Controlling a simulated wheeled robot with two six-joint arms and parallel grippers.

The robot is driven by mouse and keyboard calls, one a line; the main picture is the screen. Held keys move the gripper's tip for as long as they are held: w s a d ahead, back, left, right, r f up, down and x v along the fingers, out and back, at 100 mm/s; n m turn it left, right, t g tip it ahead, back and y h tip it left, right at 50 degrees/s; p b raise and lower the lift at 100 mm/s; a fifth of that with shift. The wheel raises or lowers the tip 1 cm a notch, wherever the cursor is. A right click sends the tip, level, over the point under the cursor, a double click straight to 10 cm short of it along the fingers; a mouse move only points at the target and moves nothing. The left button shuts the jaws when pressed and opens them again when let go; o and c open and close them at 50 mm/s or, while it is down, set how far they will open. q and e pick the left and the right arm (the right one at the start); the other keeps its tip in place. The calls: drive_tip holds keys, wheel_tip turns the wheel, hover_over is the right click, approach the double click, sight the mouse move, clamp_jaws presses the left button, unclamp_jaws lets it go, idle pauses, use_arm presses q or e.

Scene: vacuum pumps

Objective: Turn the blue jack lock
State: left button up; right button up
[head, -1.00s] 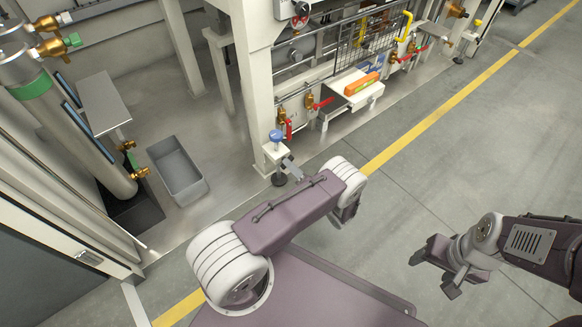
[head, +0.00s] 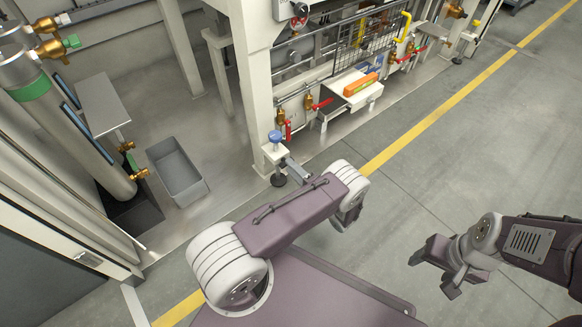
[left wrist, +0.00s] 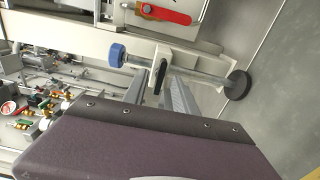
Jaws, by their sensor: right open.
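The jack has a blue knob (head: 275,137) on top, a white bracket and a dark round foot (head: 278,180) at the base of the white frame post. In the left wrist view the jack lies sideways, with its blue knob (left wrist: 117,55) at left and dark foot (left wrist: 238,84) at right. A small black lever (left wrist: 161,76) sits on the bracket between them. My left gripper (left wrist: 157,84) is open, its grey fingers parted on either side of the lever; contact cannot be told. It also shows beside the jack in the head view (head: 289,164). My right gripper (head: 432,274) is open and empty over the floor.
Red-handled valves (head: 288,130) are just right of the post. An orange object (head: 361,84) lies on a white shelf farther right. A grey bin (head: 177,170) stands on the floor at left. The floor right of the yellow line is clear.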

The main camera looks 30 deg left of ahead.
use_arm(q)
drive_tip(key=shift+s+d, duration=0.15)
drive_tip(key=shift+d, duration=0.2)
drive_tip(key=shift+d, duration=0.1)
drive_tip(key=v, duration=0.6)
idle(0.6)
